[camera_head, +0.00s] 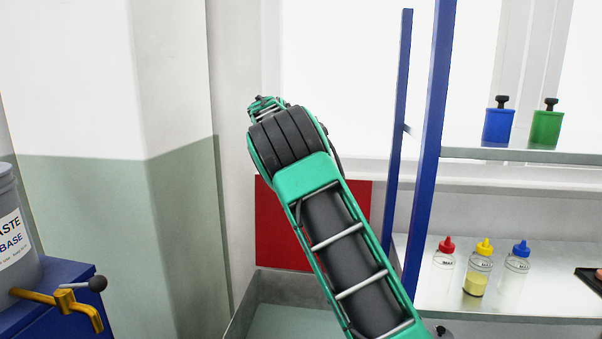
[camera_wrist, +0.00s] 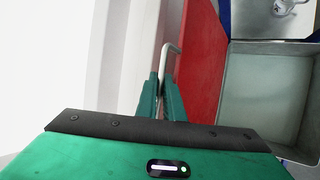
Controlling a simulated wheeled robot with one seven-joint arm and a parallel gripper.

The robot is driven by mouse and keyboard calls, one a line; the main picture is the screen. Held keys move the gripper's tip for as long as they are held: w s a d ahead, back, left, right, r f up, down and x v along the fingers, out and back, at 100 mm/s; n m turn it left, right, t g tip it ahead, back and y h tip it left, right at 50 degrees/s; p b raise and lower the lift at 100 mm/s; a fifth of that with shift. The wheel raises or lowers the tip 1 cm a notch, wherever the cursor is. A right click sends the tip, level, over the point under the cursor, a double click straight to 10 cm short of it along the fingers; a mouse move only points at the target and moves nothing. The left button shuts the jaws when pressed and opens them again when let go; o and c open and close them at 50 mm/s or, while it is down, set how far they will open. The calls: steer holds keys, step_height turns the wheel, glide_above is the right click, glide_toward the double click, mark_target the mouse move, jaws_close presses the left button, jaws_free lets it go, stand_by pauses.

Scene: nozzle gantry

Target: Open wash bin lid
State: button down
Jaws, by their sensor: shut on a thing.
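The red lid (camera_head: 279,235) stands raised, about upright, at the back of the grey wash bin (camera_head: 246,300). The wrist view also shows the red lid (camera_wrist: 202,60) beside the bin's open, empty-looking inside, with the grey bin wall (camera_wrist: 268,47) in sight. A pale bar handle (camera_wrist: 167,56) sticks out from the lid. My gripper (camera_wrist: 163,92) has its two green fingers shut on this handle. In the head view my green arm covers part of the lid and bin, and my gripper is hidden behind it.
A blue-framed shelf (camera_head: 424,150) stands at the right, with blue and green containers above and small capped bottles (camera_head: 478,270) below. A grey waste drum (camera_head: 15,235) with a brass tap (camera_head: 75,302) is at the left. A wall corner (camera_head: 150,200) stands between.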

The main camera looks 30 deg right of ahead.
steer(key=shift+d+f, duration=0.2)
steer(key=shift+d, duration=0.35)
steer(key=c, duration=1.9)
jaws_free()
steer(key=shift+w+a, duration=0.1)
steer(key=shift+a, duration=0.1)
steer(key=shift+w+a+r, duration=0.1)
steer(key=shift+a, duration=0.05)
steer(key=shift+a+r, duration=0.1)
steer(key=shift+r, duration=0.05)
steer(key=v, duration=1)
